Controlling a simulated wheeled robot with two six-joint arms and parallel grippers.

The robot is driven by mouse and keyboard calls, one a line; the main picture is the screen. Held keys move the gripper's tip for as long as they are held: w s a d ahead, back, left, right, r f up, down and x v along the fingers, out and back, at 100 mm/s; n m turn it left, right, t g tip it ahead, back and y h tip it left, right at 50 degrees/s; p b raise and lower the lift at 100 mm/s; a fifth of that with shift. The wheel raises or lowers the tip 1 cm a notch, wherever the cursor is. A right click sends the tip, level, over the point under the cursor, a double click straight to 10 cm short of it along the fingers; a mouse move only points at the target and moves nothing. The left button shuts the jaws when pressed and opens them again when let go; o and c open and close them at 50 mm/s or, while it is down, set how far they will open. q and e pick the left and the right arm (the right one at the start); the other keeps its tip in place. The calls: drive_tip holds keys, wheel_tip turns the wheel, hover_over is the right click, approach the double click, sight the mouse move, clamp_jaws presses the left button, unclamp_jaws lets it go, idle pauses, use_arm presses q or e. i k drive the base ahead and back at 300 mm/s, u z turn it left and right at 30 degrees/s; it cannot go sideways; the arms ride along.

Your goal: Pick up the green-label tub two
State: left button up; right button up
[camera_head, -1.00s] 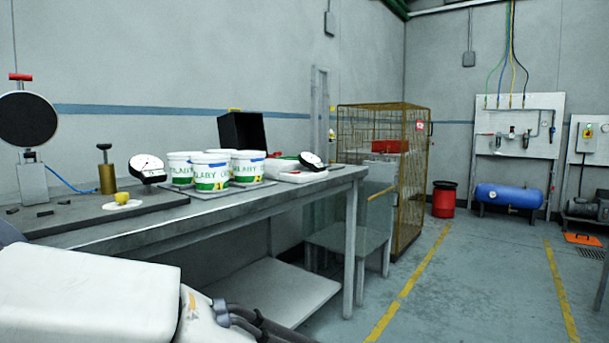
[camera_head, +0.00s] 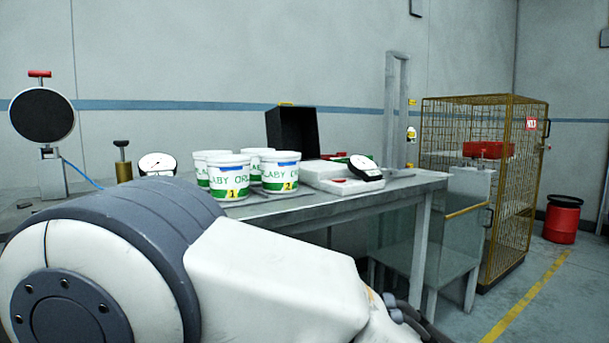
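Several white tubs with green label bands stand in a cluster on the grey workbench (camera_head: 300,212). The front right one carries a yellow "2" mark: the green-label tub two (camera_head: 281,172). The front left tub (camera_head: 229,176) carries a yellow "1". Two more tubs stand behind them, partly hidden. A large white and grey link of my own arm fills the lower left and covers part of the bench front. Neither of my grippers shows in the view.
A black bin (camera_head: 292,131) stands behind the tubs. A white case (camera_head: 335,176) and a dial gauge (camera_head: 366,167) lie right of them. Another gauge (camera_head: 157,166) stands left. A yellow wire cage (camera_head: 470,150) and a red drum (camera_head: 562,219) stand at the right.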

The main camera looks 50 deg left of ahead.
sight(279, 170)
drive_tip(key=i, duration=3.75)
drive_tip(key=u, duration=3.85)
